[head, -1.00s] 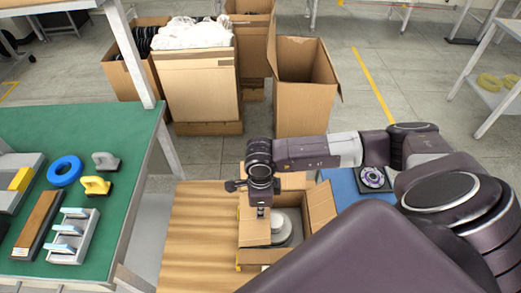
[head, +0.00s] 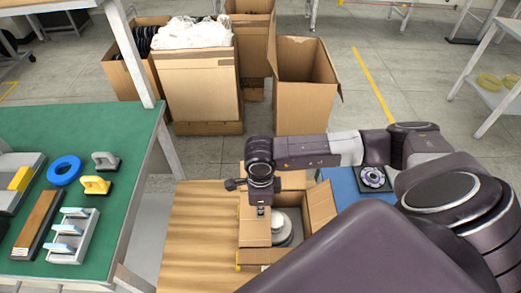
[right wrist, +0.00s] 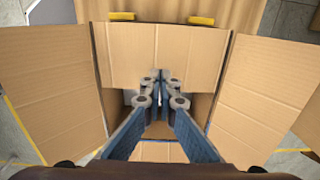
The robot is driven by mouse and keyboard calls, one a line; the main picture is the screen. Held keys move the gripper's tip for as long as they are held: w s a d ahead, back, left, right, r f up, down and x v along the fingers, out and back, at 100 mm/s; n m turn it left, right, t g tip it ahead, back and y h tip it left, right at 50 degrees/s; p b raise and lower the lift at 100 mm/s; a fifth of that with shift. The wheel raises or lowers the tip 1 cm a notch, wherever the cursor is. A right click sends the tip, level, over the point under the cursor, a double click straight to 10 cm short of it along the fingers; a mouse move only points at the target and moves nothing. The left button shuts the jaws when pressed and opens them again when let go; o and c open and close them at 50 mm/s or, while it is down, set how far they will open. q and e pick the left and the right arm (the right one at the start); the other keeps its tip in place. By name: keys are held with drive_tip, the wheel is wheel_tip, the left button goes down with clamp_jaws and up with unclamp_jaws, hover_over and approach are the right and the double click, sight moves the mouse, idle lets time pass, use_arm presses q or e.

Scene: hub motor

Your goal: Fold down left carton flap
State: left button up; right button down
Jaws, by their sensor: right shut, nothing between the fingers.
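The open carton (head: 262,256) stands on a wooden-topped table. Its left flap (head: 254,228) leans inward over the left part of the opening; it also shows at the top of the right wrist view (right wrist: 165,52). A round grey and white part (head: 283,228) shows inside the carton. The right flap (head: 320,203) is open. In the right wrist view, two side flaps (right wrist: 52,85) (right wrist: 268,92) spread outward. My right gripper (head: 261,211) points down at the left flap, shut and empty. Its fingertips (right wrist: 160,82) overlap the flap's inner edge; contact is unclear. My left gripper is out of view.
A green workbench (head: 125,135) with a blue ring (head: 65,171) and yellow-handled tools (head: 96,185) stands at the left. A blue surface with a dark square part (head: 373,178) lies right of the carton. Large cardboard boxes (head: 305,95) stand on the floor behind.

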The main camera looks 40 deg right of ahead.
wheel_tip(320, 180, up, 7)
drive_tip(key=p, duration=0.4)
idle(0.5)
